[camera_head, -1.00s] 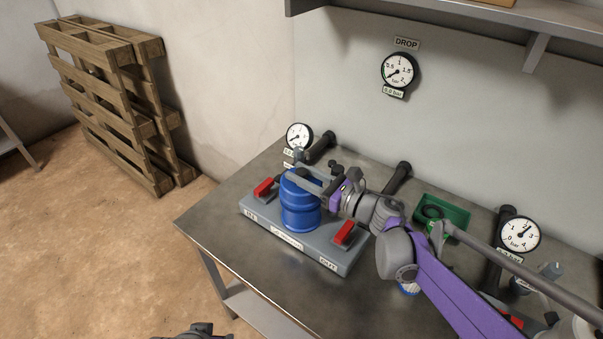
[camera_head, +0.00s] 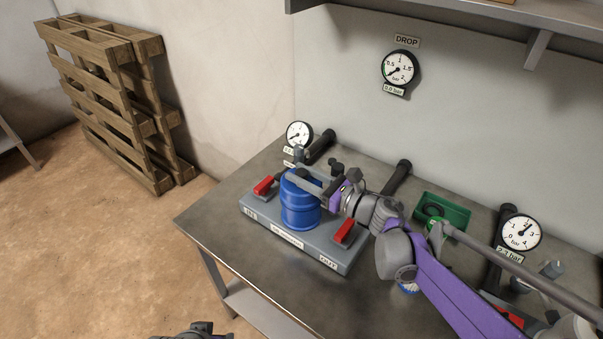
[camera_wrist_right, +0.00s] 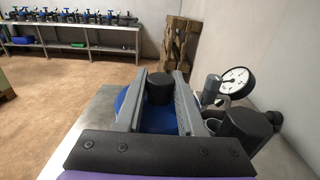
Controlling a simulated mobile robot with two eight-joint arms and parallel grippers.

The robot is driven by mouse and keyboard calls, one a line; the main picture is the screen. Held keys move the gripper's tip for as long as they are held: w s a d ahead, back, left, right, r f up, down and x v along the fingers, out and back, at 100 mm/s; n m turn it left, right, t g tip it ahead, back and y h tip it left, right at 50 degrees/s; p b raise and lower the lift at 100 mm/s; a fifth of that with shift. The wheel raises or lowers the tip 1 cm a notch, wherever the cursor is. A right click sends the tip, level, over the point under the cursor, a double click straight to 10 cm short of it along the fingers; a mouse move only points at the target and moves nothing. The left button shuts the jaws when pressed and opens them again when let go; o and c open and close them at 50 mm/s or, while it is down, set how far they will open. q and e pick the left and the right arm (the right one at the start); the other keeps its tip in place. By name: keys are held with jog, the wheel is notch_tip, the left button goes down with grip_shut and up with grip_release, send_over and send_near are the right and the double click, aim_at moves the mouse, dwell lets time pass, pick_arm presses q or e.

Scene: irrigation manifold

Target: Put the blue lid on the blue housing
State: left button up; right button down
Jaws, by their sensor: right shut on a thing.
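The blue housing (camera_head: 300,214) stands upright on a grey base plate near the left end of the steel table. My right gripper (camera_head: 296,172) is over its top, with its fingers reaching in from the right. In the right wrist view, the gripper (camera_wrist_right: 158,100) is shut on the black knob (camera_wrist_right: 160,88) of the blue lid (camera_wrist_right: 128,103). The lid is at the top of the housing; the fingers hide the seam, so I cannot tell whether it is fully seated. My left gripper (camera_head: 195,331) shows only partly at the bottom edge; its jaws are unclear.
Red handles (camera_head: 264,186) and (camera_head: 343,232) flank the housing on the base plate (camera_head: 300,247). A small gauge (camera_head: 298,134) and black pipes (camera_head: 397,177) stand behind. A green tray (camera_head: 455,215) lies to the right. The table's front left is clear.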

jog(key=shift+f, duration=0.2)
dwell(0.6)
grip_release()
dwell(0.5)
jog(key=shift+r, duration=0.15)
jog(key=shift+d+r+p, duration=0.1)
jog(key=shift+r+p, duration=1.45)
jog(key=shift+r, duration=0.35)
jog(key=shift+r+p, duration=1.15)
jog(key=shift+r, duration=0.35)
